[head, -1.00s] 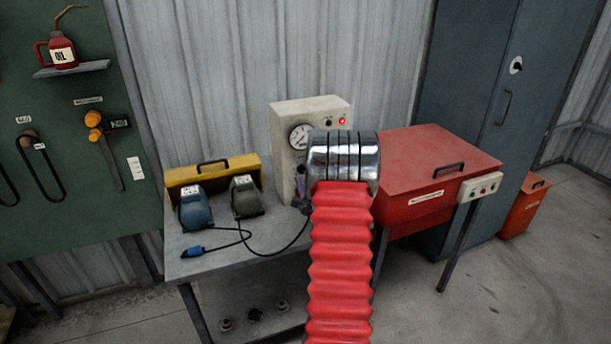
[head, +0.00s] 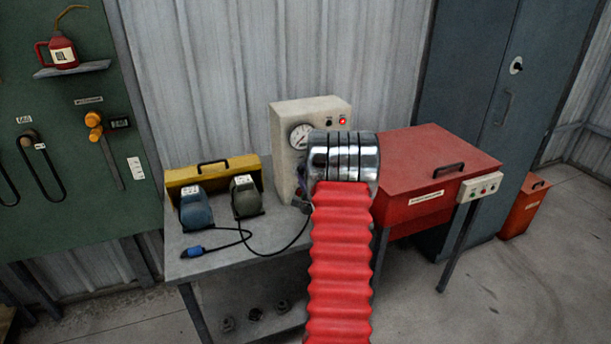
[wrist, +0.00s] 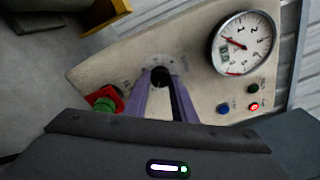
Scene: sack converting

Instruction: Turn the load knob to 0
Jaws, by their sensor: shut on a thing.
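The load knob (wrist: 160,78) is a small dark knob on the cream control box, with faint scale marks around it in the wrist view. My gripper (wrist: 161,82) has two purple fingers shut on the knob, one on each side. The fingers hide part of it, and its pointer and the scale figures are too small to read. In the head view the cream control box (head: 312,108) stands at the back of the bench, and my red arm sleeve and chrome wrist hide the knob and gripper.
A round gauge (wrist: 243,43) sits beside the knob, with blue (wrist: 223,108) and lit red (wrist: 254,106) lamps or buttons nearby. A red-and-green control (wrist: 104,99) is on the other side. Two foot pedals (head: 195,208) and a cable lie on the bench left; a red machine (head: 435,160) stands right.

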